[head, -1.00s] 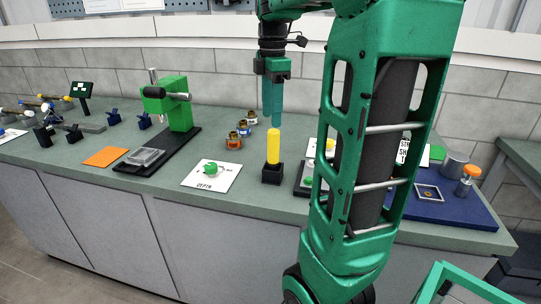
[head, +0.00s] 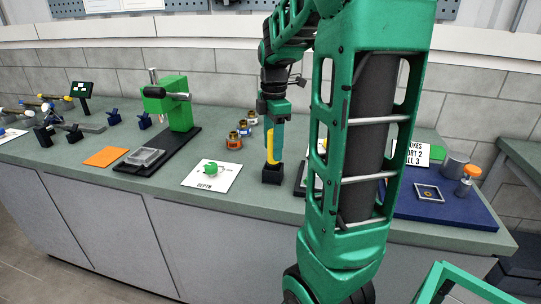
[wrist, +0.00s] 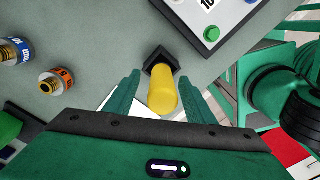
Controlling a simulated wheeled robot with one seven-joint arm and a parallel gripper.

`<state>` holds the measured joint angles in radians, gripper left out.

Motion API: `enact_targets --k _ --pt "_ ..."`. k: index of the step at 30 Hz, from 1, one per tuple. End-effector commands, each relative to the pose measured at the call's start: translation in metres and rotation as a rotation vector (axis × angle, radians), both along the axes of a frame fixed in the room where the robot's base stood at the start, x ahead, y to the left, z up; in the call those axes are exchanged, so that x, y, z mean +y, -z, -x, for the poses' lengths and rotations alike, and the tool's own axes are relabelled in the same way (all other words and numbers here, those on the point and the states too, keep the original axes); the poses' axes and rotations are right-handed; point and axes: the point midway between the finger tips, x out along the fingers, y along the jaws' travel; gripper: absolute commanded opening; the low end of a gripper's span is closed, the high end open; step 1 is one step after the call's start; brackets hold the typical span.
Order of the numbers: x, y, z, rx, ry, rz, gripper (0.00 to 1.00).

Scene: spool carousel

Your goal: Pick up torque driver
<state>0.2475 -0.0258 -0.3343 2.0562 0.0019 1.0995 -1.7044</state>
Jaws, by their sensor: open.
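The torque driver shows as a yellow handle (head: 275,146) standing upright in a small black holder (head: 271,174) on the bench. In the wrist view the yellow handle (wrist: 163,95) points up toward the camera, with the black holder (wrist: 160,60) behind it. My gripper (head: 273,145) is lowered around the handle, pointing down. In the wrist view my gripper (wrist: 160,90) is open, with one green finger on each side of the handle. A gap shows on both sides. The driver's lower part is hidden in the holder.
A white card with a green knob (head: 210,168) lies left of the holder. Several ringed spools (head: 238,134) stand behind it. A green press (head: 175,105) is farther left, and a blue mat (head: 450,205) with small parts lies at the right. My arm hides some bench.

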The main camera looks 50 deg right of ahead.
Motion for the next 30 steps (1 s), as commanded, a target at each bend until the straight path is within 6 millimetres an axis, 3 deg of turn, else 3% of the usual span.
enact_targets --k 6,12,23,30 --pt "0.000 0.001 0.000 0.000 0.000 0.000 0.50" --pt "0.000 0.000 0.000 0.000 0.000 0.000 0.06" --pt "0.000 -0.005 -0.001 -0.002 0.000 0.001 0.06" --pt "0.000 -0.041 -0.002 -0.006 0.000 0.003 0.06"
